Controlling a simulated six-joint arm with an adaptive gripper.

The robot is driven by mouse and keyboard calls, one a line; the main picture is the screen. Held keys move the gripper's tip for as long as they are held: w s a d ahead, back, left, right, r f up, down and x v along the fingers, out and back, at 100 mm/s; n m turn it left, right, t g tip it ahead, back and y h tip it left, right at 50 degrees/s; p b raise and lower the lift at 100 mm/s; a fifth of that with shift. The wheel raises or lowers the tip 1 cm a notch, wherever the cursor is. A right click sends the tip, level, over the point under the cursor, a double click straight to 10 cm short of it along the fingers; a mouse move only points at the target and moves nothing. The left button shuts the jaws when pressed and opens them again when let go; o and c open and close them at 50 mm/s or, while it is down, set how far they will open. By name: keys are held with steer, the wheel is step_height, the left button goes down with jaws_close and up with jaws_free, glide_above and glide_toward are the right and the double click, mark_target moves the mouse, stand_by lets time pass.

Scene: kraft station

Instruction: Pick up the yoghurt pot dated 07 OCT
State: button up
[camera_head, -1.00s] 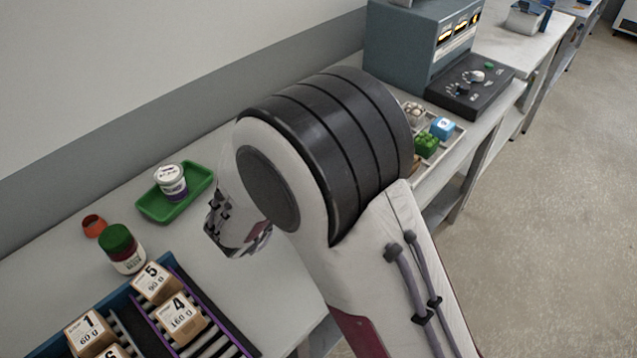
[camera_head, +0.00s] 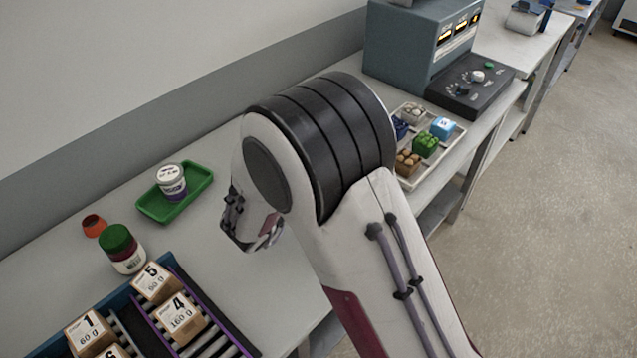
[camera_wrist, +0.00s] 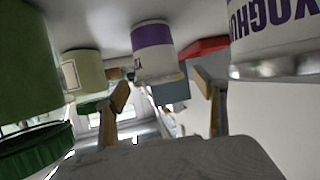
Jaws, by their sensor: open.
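A white yoghurt pot (camera_head: 172,184) with a purple band stands upright in a green tray (camera_head: 190,208). The print on its lid is too small to read. My gripper (camera_head: 243,243) is to the right of the tray, apart from it, and partly behind my own arm. In the wrist view my gripper (camera_wrist: 166,98) is open, with nothing between its two fingers. That view looks upside down. A white pot with a purple band (camera_wrist: 152,48) shows beyond the fingers, and a pot with large YOGHURT lettering (camera_wrist: 275,42) is close at the right. No date is legible.
A green-lidded jar (camera_head: 122,252) and a small orange-red item (camera_head: 94,226) stand left of the tray. A rack with numbered boxes (camera_head: 182,316) is at the front. A tray of coloured items (camera_head: 436,155) and a grey-blue machine (camera_head: 405,50) are at right. Bench before the tray is clear.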

steer(key=shift+x, duration=0.8)
steer(key=c, duration=1.3)
